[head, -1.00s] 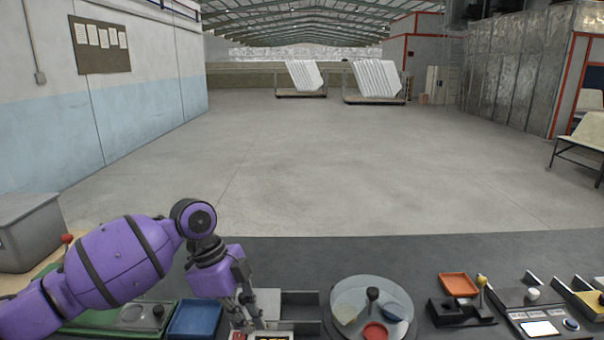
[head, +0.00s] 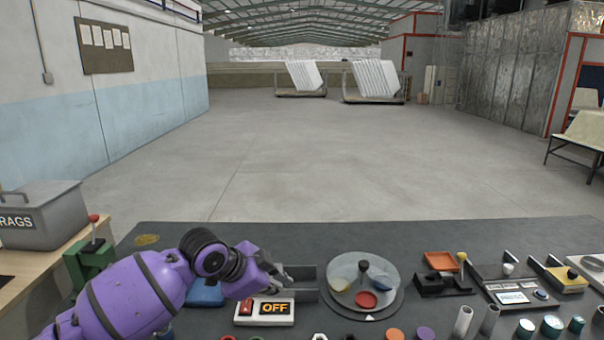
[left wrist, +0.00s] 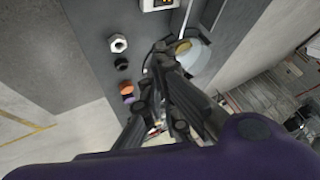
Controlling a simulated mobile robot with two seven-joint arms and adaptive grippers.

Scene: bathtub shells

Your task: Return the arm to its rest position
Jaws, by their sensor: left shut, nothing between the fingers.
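My purple left arm comes in from the left in the head view. Its gripper (head: 284,276) is shut and empty, pointing right, above the table just behind the white switch box (head: 264,312), whose display reads OFF. The left wrist view shows the dark fingers (left wrist: 165,52) together with nothing held between them. Part of the blue tray (head: 207,293) is hidden behind the arm. My right arm and gripper are not in view.
A round turntable (head: 388,306) with coloured sections stands right of the gripper. An orange tray (head: 441,261) and a control panel (head: 512,297) lie farther right. Several small parts line the front edge. A grey RAGS box (head: 45,222) is at left.

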